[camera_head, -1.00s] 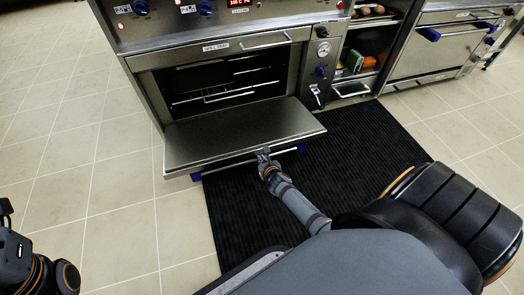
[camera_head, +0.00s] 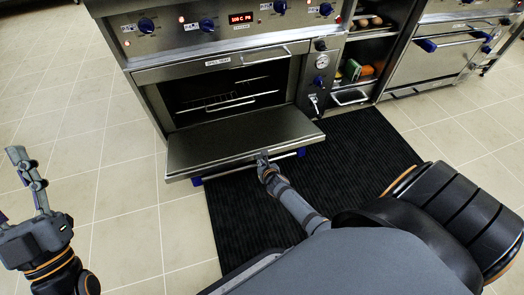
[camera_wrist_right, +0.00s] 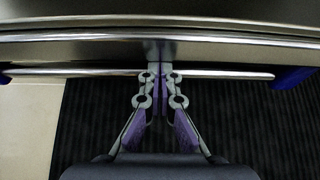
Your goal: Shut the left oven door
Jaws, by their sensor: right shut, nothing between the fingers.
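The left oven door (camera_head: 235,140) hangs open, roughly level, in front of the dark oven cavity (camera_head: 225,93) in the head view. Its handle bar with blue ends (camera_head: 197,181) runs below the front edge. My right gripper (camera_head: 263,157) is shut and empty, its tips at the door's front edge, right of the middle. In the right wrist view the closed fingertips (camera_wrist_right: 160,72) meet the door edge (camera_wrist_right: 75,52), with the handle bar (camera_wrist_right: 225,74) behind them; firm contact is hard to judge. My left gripper (camera_head: 28,170) is raised at the left, away from the oven; its opening is unclear.
A black ribbed mat (camera_head: 350,150) lies before the oven, with tiled floor (camera_head: 120,190) clear to the left. A shelf unit (camera_head: 368,50) with food stands right of the oven, then another oven (camera_head: 435,62). Knobs (camera_head: 207,25) line the panel above.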

